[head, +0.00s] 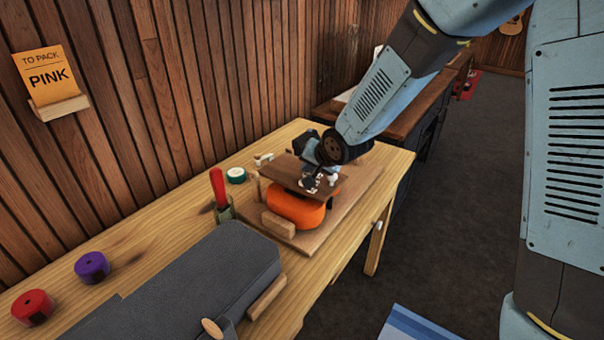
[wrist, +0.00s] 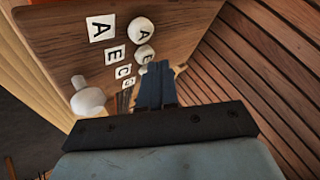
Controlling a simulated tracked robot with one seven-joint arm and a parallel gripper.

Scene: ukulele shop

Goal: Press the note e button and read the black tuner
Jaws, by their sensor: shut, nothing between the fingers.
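The wrist view shows a brown wooden board with square letter tiles A, E, C and G and a column of round white buttons. The note E button (wrist: 145,54) is the second one, next to the E tile (wrist: 107,53) and below the A button (wrist: 142,30). My gripper (wrist: 157,66) is shut and empty, with its blue fingertips just beside the E button; I cannot tell whether they touch it. The fingers hide the lower buttons. In the head view my gripper (head: 318,182) is over the board above an orange ukulele (head: 296,208). I cannot make out the black tuner.
A white peg (wrist: 88,98) stands out beside the tiles. On the bench are a grey case (head: 190,280), a red-handled tool (head: 217,188), a green tape roll (head: 236,175), and purple (head: 92,267) and red (head: 33,307) rolls. The plank wall is close behind.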

